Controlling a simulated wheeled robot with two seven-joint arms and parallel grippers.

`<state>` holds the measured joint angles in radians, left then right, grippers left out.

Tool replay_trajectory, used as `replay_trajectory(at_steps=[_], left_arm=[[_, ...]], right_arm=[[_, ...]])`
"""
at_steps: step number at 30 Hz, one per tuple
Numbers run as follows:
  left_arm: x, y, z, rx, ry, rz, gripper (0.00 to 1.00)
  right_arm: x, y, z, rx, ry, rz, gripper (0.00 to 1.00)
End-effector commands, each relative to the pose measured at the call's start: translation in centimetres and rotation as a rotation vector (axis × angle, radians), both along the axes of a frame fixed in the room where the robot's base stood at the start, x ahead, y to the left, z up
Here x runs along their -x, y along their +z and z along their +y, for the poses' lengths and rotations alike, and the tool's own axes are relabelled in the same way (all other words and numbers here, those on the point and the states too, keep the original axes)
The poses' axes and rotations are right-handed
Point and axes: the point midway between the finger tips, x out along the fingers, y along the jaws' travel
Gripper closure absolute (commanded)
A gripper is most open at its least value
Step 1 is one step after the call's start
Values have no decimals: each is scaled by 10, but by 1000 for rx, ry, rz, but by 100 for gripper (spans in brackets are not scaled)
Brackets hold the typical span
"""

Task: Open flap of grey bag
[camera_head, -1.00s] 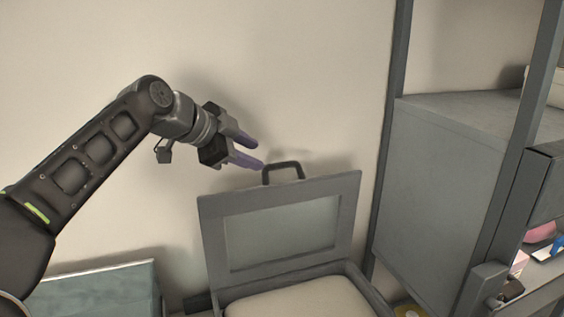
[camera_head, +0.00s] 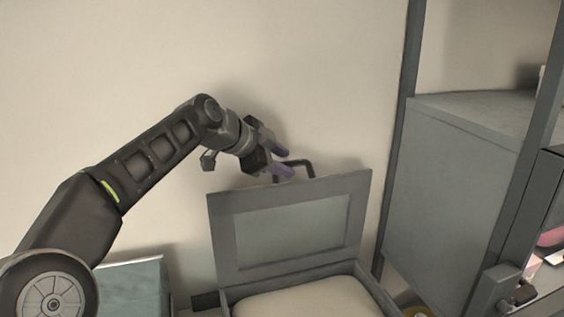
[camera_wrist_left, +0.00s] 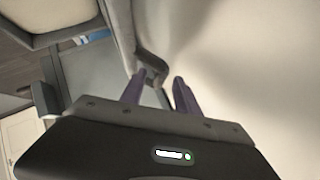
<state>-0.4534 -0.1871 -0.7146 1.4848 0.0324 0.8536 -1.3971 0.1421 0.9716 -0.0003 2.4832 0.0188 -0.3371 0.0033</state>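The grey bag (camera_head: 218,240) looks like a boxy case standing low in the middle of the head view. Its flap (camera_head: 358,200) stands raised, close to upright, with a paler panel in a grey frame. A dark handle (camera_head: 312,165) sticks up from the flap's top edge; it also shows in the left wrist view (camera_wrist_left: 152,62). My left gripper (camera_head: 285,161) is at the handle's left part, its two purple fingers apart. In the left wrist view the fingers (camera_wrist_left: 160,88) point toward the handle; whether they touch it I cannot tell. My right gripper is out of view.
A pale cushion-like surface (camera_head: 305,300) shows inside the bag. A teal box (camera_head: 132,285) stands to the left, below my left arm. A grey shelf unit (camera_head: 445,190) stands close on the right. A plain wall is behind, with open room above the flap.

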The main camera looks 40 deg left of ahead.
Motion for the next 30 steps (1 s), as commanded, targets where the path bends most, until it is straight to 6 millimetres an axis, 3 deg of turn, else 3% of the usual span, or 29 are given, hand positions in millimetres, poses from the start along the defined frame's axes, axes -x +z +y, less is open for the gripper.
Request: replay_trajectory(at_steps=[6, 20, 30], left_arm=[[0, 0, 0, 0, 1, -1, 62], [0, 0, 0, 0, -1, -1, 100], [0, 0, 0, 0, -1, -1, 100]], right_arm=[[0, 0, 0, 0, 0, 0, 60], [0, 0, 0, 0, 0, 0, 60], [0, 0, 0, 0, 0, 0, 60]])
